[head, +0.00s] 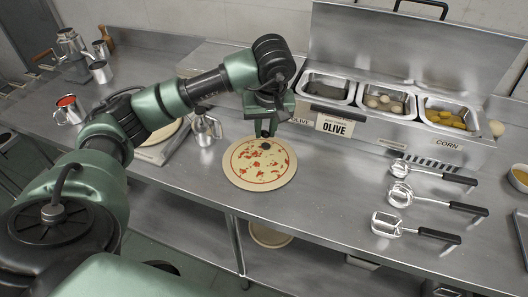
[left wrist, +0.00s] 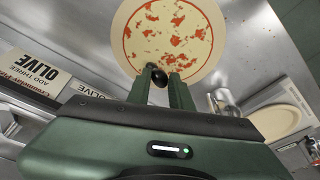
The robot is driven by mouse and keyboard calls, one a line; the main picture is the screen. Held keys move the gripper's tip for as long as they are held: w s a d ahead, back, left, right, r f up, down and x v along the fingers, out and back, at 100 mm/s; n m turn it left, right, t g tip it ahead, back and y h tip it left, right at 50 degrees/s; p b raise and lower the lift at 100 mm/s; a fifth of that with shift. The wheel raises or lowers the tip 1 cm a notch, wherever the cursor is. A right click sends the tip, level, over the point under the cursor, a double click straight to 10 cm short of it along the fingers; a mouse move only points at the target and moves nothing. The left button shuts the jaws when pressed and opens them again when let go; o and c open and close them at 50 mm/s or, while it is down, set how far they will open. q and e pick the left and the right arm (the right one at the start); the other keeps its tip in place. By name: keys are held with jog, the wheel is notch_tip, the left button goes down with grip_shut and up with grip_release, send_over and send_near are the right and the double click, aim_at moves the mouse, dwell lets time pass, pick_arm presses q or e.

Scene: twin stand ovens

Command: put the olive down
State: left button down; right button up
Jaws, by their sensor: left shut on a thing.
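My left gripper (head: 265,131) points down over the far part of a round pizza base (head: 257,178) with red sauce patches. It is shut on a dark olive (head: 265,144) at its fingertips. In the left wrist view the olive (left wrist: 157,75) shows at the tips of the fingers (left wrist: 164,82), against the near edge of the pizza base (left wrist: 165,36). I cannot tell whether the olive touches the pizza. My right gripper is not in view.
A steel topping station stands behind, with an OLIVE sign (head: 335,126) and three bins, one of yellow pieces (head: 446,118). Several black-handled utensils (head: 428,206) lie on the right. A metal jug (head: 205,130) stands left of the pizza. The counter in front is clear.

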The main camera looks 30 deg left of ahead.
pick_arm(q)
send_over(265, 160)
jog(key=s, duration=0.1)
jog(key=f, duration=0.4)
jog(key=shift+d+f+p, duration=0.25)
jog(key=shift+d+p, duration=0.05)
jog(key=shift+d, duration=0.05)
jog(key=shift+f, duration=0.55)
notch_tip(265, 160, down, 4)
jog(key=shift+r+p, duration=0.1)
jog(key=shift+p, duration=0.3)
jog(key=c, duration=1.7)
grip_release()
jog(key=o, duration=0.4)
jog(key=shift+o, duration=0.2)
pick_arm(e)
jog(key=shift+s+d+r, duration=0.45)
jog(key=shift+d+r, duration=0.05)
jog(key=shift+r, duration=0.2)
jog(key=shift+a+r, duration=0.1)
